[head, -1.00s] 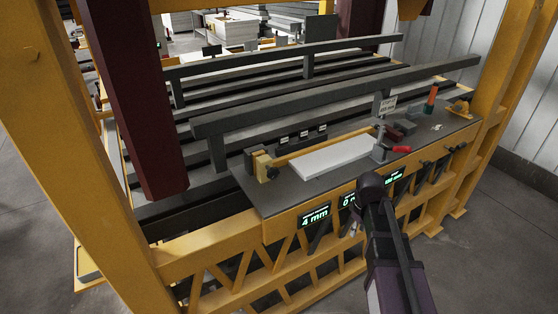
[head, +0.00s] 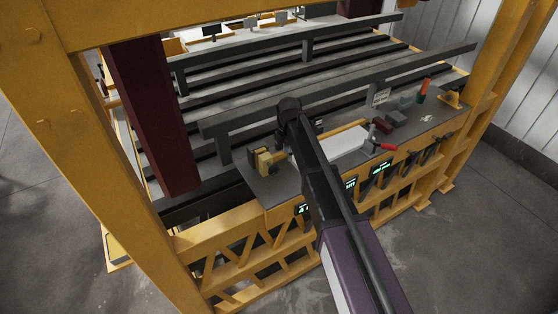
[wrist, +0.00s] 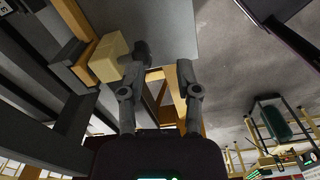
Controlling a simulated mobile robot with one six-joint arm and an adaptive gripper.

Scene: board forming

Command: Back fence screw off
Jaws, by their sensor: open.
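A tan block (head: 264,159) with a small dark knob (head: 273,170), seemingly the screw, stands at the left end of the grey bench top (head: 262,188). A yellow fence strip (head: 345,127) runs behind a white board (head: 345,142) on the bench. In the wrist view my gripper (wrist: 160,72) is open, with nothing between its fingers. The pale block (wrist: 108,57) is left of the left finger, and the dark knob (wrist: 141,52) is just beyond that fingertip. I cannot tell whether they touch. In the head view my arm hides the gripper and part of the fence.
A red-handled clamp (head: 383,146) stands at the board's right end. Dark blocks (head: 397,118) and an orange-green object (head: 423,90) lie farther right. A dark red column (head: 152,120) and yellow posts (head: 483,95) frame the bench. Long grey rails (head: 350,85) lie behind.

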